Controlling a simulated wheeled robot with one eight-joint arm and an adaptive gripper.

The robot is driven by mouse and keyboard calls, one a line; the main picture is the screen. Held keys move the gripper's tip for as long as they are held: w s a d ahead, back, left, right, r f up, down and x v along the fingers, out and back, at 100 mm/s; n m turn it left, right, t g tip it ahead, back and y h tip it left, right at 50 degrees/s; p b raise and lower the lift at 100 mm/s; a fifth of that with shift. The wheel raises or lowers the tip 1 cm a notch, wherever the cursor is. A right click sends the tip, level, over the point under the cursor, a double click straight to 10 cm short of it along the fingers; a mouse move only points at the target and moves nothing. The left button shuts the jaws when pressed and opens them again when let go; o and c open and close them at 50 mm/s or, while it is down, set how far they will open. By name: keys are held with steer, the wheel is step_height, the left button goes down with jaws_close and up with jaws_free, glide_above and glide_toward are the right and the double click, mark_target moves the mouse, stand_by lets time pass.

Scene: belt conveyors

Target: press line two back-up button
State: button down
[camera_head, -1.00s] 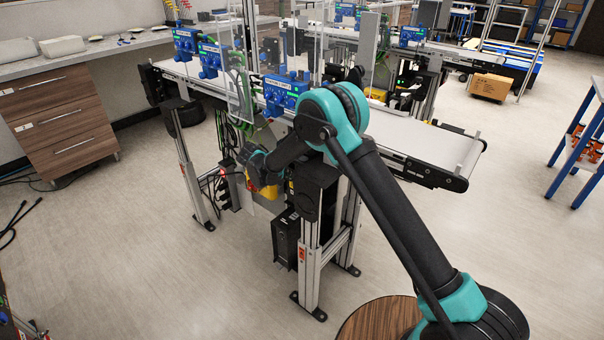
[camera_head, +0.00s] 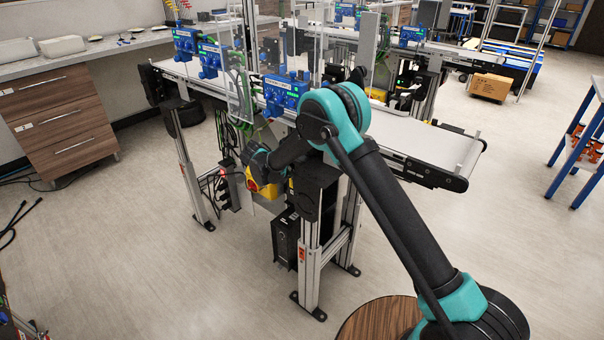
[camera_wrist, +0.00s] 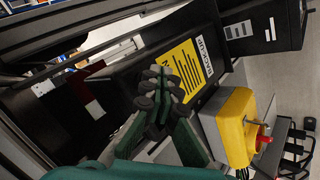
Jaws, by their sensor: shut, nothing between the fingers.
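In the wrist view my gripper (camera_wrist: 160,92) is shut and empty, its dark green fingers close together. In the head view the yellow box (camera_head: 263,190) shows just below my wrist, under the conveyor. My fingertips cannot be made out there.
The conveyor (camera_head: 420,137) with clear panels and blue units (camera_head: 285,93) stands above my wrist. Its metal leg (camera_head: 308,265) and a black box (camera_head: 285,238) are close by. Cables and sockets (camera_wrist: 298,140) are at the right of the wrist view.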

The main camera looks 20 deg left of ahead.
stand_by(0.7)
steer(key=shift+w+d, duration=0.15)
steer(key=shift+w, duration=0.25)
steer(key=shift+w+d, duration=0.15)
steer(key=shift+w, duration=0.2)
stand_by(0.6)
steer(key=shift+s, duration=0.1)
steer(key=shift+s+a, duration=0.25)
steer(key=shift+s, duration=0.4)
steer(key=shift+s+a, duration=0.35)
steer(key=shift+s, duration=0.4)
steer(key=shift+s+a, duration=0.3)
steer(key=shift+s, duration=0.5)
steer(key=shift+s+a, duration=0.35)
steer(key=shift+s, duration=0.4)
